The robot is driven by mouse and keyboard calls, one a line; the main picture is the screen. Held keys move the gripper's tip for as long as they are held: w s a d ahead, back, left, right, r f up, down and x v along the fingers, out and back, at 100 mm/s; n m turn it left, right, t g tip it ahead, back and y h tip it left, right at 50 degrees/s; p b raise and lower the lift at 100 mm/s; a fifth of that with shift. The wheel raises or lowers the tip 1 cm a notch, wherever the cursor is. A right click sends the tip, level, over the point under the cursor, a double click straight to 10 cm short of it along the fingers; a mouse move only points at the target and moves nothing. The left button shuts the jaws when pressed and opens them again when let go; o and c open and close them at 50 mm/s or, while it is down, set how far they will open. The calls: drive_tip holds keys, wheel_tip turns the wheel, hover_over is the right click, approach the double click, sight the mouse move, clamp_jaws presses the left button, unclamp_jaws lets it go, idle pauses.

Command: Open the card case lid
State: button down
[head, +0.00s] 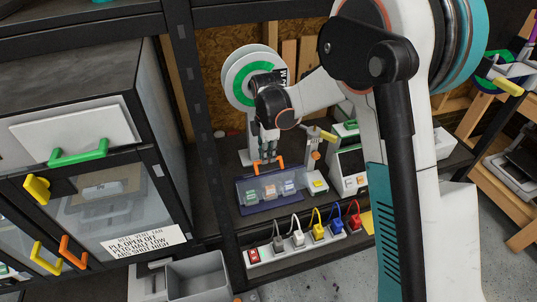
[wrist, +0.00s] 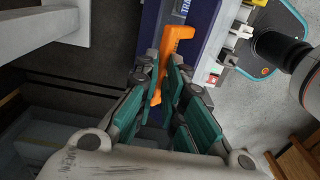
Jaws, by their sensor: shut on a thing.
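The card case (head: 262,206) is a dark blue tray with a clear lid (head: 262,183) on the bench, with small pale and coloured cards showing through. An orange handle (head: 281,164) is at the lid's far side. My gripper (head: 267,155) reaches down from above onto this handle. In the wrist view the green-padded fingers of my gripper (wrist: 165,65) are closed around the orange handle (wrist: 178,35), and a strip of the dark blue case (wrist: 196,25) shows beyond it. I cannot tell how far the lid is tilted.
A power strip (head: 290,250) with several coloured plugs lies in front of the case. A white printer with a green spool (head: 238,80) stands behind it. A grey bin (head: 200,275) and a large enclosure (head: 85,130) with coloured handles are at the left.

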drive_tip(key=shift+w+f, duration=0.3)
drive_tip(key=shift+f, duration=0.1)
drive_tip(key=c, duration=1.7)
unclamp_jaws()
drive_tip(key=shift+w+a+f, duration=0.1)
drive_tip(key=shift+w+f, duration=0.05)
drive_tip(key=shift+o, duration=1.3)
drive_tip(key=shift+w+f, duration=0.1)
drive_tip(key=shift+w, duration=0.15)
drive_tip(key=shift+c, duration=0.2)
drive_tip(key=shift+r, duration=0.2)
drive_tip(key=shift+c, duration=0.9)
wheel_tip(320, 180, up, 8)
drive_tip(key=shift+s+f, duration=0.2)
